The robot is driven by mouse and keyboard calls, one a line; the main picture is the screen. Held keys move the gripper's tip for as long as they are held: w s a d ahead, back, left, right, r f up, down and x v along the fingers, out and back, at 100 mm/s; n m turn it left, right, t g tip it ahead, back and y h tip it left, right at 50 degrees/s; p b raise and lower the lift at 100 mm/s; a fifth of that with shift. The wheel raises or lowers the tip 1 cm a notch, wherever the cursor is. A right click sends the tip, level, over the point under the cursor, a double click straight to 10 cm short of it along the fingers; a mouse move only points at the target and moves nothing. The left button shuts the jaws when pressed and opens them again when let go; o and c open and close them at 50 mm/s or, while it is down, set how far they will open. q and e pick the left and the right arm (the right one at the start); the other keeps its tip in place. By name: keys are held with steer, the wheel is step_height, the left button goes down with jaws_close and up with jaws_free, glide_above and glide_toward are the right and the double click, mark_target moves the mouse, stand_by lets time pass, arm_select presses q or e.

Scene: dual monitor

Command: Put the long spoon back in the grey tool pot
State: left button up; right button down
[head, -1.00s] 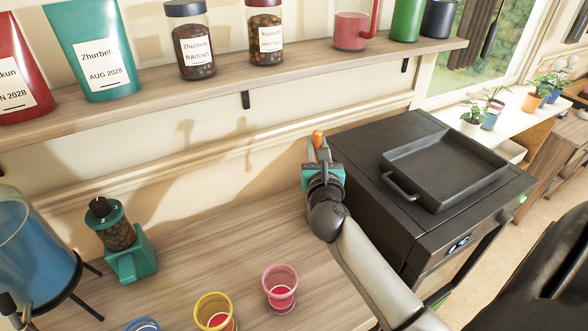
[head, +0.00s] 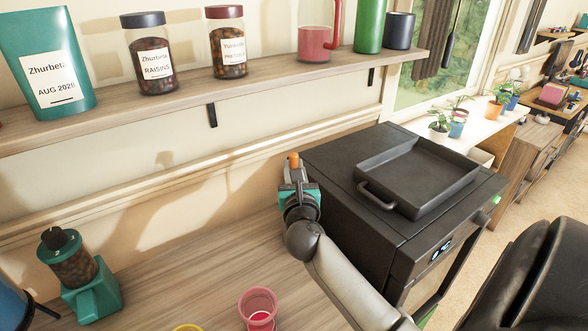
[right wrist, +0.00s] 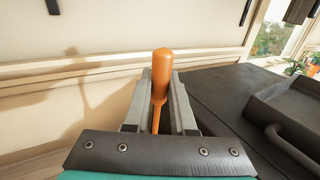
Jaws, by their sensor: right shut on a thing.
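My right gripper (head: 298,172) is shut on a slim orange handle (right wrist: 162,75), held upright between the fingers. The handle's rounded top also shows in the head view (head: 294,160). Its lower end is hidden by the gripper, so I cannot see a spoon bowl. The gripper is above the wooden counter, beside the left edge of the black oven. I cannot make out a grey tool pot in either view. My left gripper is not in view.
The black oven (head: 330,195) carries a dark tray (head: 430,175). A teal grinder (head: 92,290) and a pink cup (head: 259,303) stand on the counter (head: 190,270). The wall shelf (head: 180,100) above holds jars, a red mug and other containers. Small potted plants stand by the window.

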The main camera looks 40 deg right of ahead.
steer(key=shift+f+b, duration=2.85)
steer(key=shift+f, duration=1)
steer(key=c, duration=0.7)
jaws_free()
steer(key=shift+s, duration=0.1)
steer(key=v, duration=1.5)
steer(key=shift+a, duration=0.1)
steer(key=shift+r, duration=0.1)
